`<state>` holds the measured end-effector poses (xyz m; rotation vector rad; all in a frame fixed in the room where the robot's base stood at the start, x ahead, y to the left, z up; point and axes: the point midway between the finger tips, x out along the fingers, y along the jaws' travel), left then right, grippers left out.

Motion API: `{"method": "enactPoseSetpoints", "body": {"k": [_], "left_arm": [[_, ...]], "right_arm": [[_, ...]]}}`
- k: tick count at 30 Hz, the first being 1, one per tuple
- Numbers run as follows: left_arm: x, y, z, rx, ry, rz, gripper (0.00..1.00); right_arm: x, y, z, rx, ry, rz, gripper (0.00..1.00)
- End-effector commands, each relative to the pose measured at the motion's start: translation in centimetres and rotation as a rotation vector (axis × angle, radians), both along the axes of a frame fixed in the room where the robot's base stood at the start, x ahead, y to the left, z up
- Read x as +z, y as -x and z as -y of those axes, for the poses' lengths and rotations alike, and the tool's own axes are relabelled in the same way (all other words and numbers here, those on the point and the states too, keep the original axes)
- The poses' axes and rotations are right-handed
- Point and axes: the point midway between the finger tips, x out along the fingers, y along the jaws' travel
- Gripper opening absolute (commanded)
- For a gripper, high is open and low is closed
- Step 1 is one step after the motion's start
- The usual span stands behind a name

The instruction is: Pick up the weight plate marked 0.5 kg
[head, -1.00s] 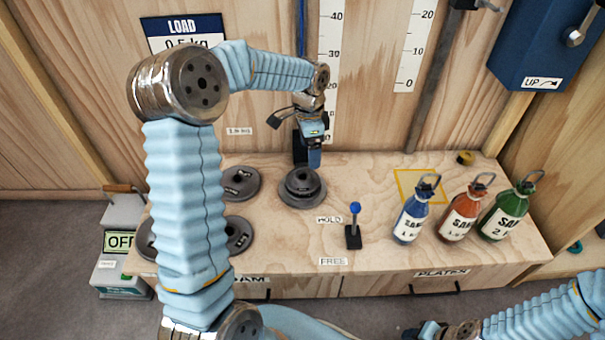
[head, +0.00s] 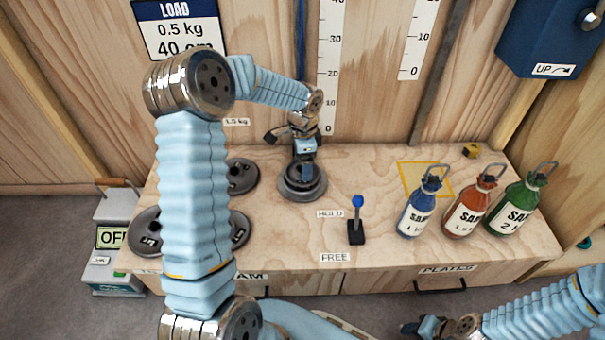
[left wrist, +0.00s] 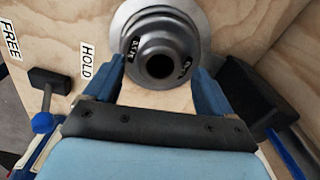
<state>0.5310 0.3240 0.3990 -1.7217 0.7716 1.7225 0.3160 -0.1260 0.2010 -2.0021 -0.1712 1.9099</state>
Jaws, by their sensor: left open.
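A small dark round plate (left wrist: 158,60) with a central hole lies on top of a wider grey plate (left wrist: 203,15). In the head view this stack (head: 302,189) stands on the bench below the hanging blue cord. My left gripper (head: 306,176) points down right over the stack. In the left wrist view its blue fingers (left wrist: 160,72) are open, one on each side of the small plate; I cannot tell whether they touch it. My right gripper (head: 424,327) is low at the right, its jaws unclear.
Other dark plates (head: 243,175) lie left of the stack, partly behind my left arm. A blue-knobbed lever (head: 356,225) stands right of it, between HOLD and FREE labels. Blue (head: 417,212), red (head: 466,214) and green (head: 514,208) bottles stand further right. A sign (head: 180,28) reads 0.5 kg.

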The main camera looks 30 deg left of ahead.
Motion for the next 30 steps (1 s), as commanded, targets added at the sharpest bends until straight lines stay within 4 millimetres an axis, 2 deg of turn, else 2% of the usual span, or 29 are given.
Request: {"method": "enactPoseSetpoints", "body": {"k": [1,3,9,25,26,30], "left_arm": [[-0.93,0.04,0.00,0.000,0.001,-0.002,0.84],[-1.47,0.02,0.01,0.001,0.001,-0.001,0.84],[-1.48,0.00,0.01,0.000,0.001,0.001,0.84],[-1.44,0.00,0.01,0.000,0.000,0.000,0.03],[-1.43,0.00,0.01,0.000,0.000,0.000,0.00],[-1.35,-0.04,0.02,0.000,0.000,0.001,0.00]], "right_arm": [[-0.30,0.00,-0.02,0.000,-0.001,0.000,0.43],[-0.34,0.01,-0.04,0.000,-0.001,-0.001,0.43],[-0.27,0.01,-0.05,0.000,-0.001,-0.001,0.43],[-0.27,0.01,-0.04,0.000,-0.001,-0.001,0.43],[-0.27,0.01,-0.04,0.000,-0.001,-0.001,0.43],[-0.25,0.01,-0.04,0.000,-0.001,-0.001,0.43]]}}
